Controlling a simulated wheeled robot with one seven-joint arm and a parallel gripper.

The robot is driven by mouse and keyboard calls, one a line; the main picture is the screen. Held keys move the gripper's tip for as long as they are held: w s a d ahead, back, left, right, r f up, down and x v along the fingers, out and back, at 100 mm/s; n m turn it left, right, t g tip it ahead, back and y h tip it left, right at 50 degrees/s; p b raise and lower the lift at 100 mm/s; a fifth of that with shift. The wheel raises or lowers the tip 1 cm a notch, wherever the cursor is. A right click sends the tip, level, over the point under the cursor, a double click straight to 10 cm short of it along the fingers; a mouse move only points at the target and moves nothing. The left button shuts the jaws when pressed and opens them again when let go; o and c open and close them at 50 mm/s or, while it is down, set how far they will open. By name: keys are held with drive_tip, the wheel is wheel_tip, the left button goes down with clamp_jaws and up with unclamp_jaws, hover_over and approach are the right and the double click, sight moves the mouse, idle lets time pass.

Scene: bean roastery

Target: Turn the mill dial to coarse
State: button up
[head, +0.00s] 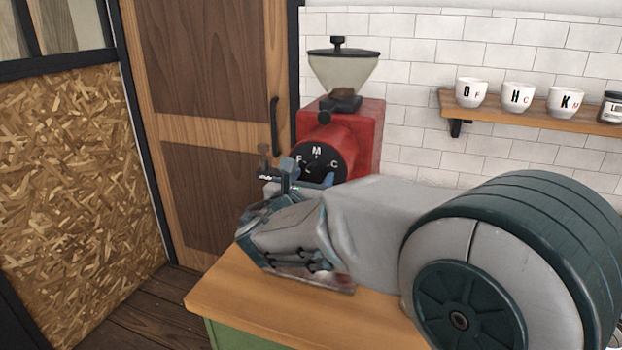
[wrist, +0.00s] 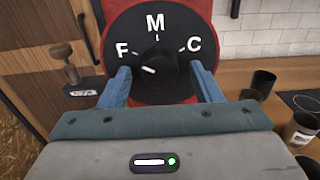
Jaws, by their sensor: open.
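The red mill (head: 367,135) stands on the wooden counter with a clear hopper on top. Its black round dial face (wrist: 185,90) carries white letters F at left, M at top and C at right. The dial knob (wrist: 157,62) sits in the middle, and its white mark points left, towards the F side. The dial also shows in the head view (head: 318,158), its lower part partly covered by my gripper. My gripper (wrist: 161,70) is open in front of the dial, one blue finger on each side of the knob, with visible gaps between.
A wooden-handled tool (wrist: 66,62) stands at a block labelled KNOCK (wrist: 84,93), left of the mill. Dark cups (wrist: 263,84) and a labelled jar (wrist: 300,130) stand on the counter at right. A wall shelf (head: 530,113) holds white lettered cups.

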drive_tip(key=c, duration=1)
